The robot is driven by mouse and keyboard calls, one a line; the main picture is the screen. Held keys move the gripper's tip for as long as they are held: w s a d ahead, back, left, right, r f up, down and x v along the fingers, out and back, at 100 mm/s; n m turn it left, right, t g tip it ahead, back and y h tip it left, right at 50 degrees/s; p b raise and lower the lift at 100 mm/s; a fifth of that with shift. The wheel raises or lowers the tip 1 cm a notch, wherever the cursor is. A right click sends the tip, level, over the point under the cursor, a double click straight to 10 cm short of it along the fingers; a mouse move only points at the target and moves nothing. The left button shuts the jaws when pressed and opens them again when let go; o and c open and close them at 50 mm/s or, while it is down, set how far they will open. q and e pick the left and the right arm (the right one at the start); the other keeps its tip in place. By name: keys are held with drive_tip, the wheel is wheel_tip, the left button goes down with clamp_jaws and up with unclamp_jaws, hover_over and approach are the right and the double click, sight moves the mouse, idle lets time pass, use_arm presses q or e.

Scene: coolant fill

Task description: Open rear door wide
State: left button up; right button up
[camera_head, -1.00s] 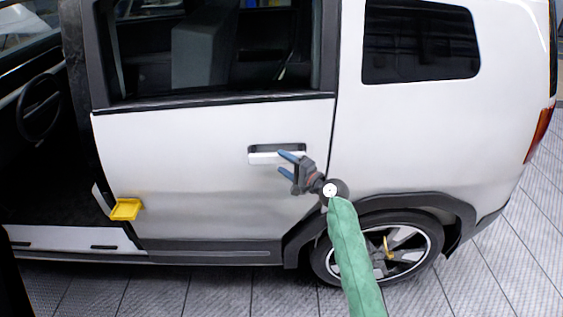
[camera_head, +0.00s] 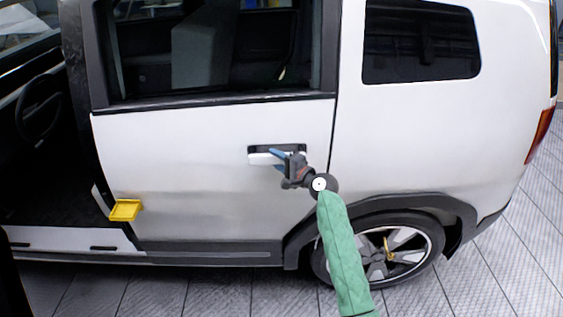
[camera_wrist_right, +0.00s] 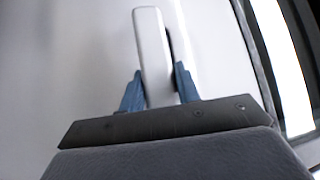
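The white rear door (camera_head: 210,170) of the car is in its frame in the head view, with its edge along the rear body panel. Its white bar handle (camera_head: 262,159) sits in a dark recess; the handle's right part is hidden by my right gripper (camera_head: 278,161). In the right wrist view the handle (camera_wrist_right: 153,55) stands between the two blue fingers of my right gripper (camera_wrist_right: 158,92). The fingers are open around it, with a small gap seen at the left finger; contact on the right is unclear. My left gripper is not in view.
The front doorway (camera_head: 45,170) on the left is open, showing a steering wheel. A yellow block (camera_head: 125,210) sits at the sill by the rear door's front edge. The rear wheel (camera_head: 385,250) is beside my right arm. Tiled floor (camera_head: 210,292) is clear below the car.

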drive_tip(key=shift+c, duration=0.7)
drive_tip(key=shift+s+f, duration=0.2)
drive_tip(key=shift+s, duration=0.5)
drive_tip(key=shift+s+p, duration=0.1)
drive_tip(key=shift+p, duration=0.3)
drive_tip(key=shift+s+p, duration=0.35)
drive_tip(key=shift+s, duration=0.1)
drive_tip(key=shift+s+a+m+t+h+p, duration=0.15)
drive_tip(key=shift+s+m+t+h+p, duration=0.1)
drive_tip(key=shift+s+p, duration=0.45)
drive_tip(key=shift+s+a+m+t+h+p, duration=0.15)
drive_tip(key=shift+s+h+p, duration=0.2)
drive_tip(key=shift+s, duration=0.65)
